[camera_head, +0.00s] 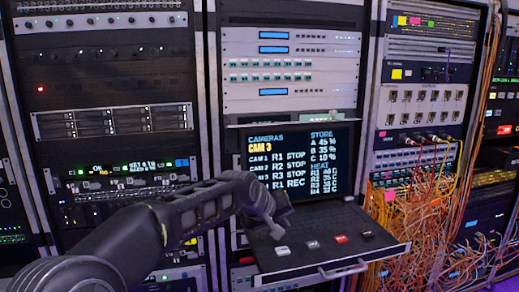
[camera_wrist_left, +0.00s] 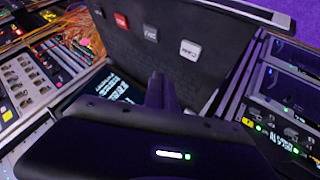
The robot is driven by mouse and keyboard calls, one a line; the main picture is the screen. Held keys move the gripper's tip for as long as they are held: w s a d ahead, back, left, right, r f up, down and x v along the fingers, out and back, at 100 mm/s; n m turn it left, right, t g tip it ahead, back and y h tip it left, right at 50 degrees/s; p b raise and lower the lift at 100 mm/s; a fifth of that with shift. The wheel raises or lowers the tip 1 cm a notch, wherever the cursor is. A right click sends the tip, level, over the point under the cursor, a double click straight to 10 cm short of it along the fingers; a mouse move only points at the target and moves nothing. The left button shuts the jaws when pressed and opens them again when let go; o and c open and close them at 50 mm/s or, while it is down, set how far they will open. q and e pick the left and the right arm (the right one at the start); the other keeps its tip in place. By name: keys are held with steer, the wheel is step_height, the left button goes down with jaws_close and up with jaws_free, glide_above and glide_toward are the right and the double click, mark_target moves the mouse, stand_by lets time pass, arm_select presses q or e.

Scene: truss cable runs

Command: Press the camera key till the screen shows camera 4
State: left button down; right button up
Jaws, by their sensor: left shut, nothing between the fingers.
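The screen (camera_head: 300,160) in the head view reads CAMERAS with CAM 3 in large yellow letters, above a list of camera lines. Below it a dark pull-out tray (camera_head: 325,262) carries a row of keys. The white key (camera_head: 282,250) is nearest the left; in the left wrist view this white key (camera_wrist_left: 190,50) has small lettering that seems to read CAM. My left gripper (camera_head: 278,228) is shut and empty, just behind and above the white key, apart from it. Its fingers (camera_wrist_left: 157,90) point toward the tray in the wrist view. My right gripper is not in view.
Beside the white key are a grey key (camera_head: 313,244), a red key (camera_head: 341,239) and a dark key (camera_head: 367,234). A handle (camera_head: 343,270) runs along the tray's front. Loose orange cables (camera_head: 425,235) hang at the right. Equipment racks stand on both sides.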

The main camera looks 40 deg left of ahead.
arm_select(q)
steer(key=shift+a, duration=0.1)
stand_by(0.3)
steer(key=shift+s+a+r+p, duration=0.1)
steer(key=shift+a+r+p, duration=0.15)
steer(key=shift+p, duration=0.2)
steer(key=r+n+p, duration=0.1)
steer(key=n+p, duration=0.1)
steer(key=n, duration=0.3)
steer(key=r+n+p, duration=0.1)
steer(key=n+p, duration=0.2)
steer(key=n, duration=0.3)
steer(key=r+n+h+p, duration=0.1)
steer(key=n+p, duration=0.2)
steer(key=n, duration=0.2)
steer(key=shift+d+r+n, duration=0.15)
steer(key=shift+d+n, duration=0.1)
steer(key=shift+n, duration=0.15)
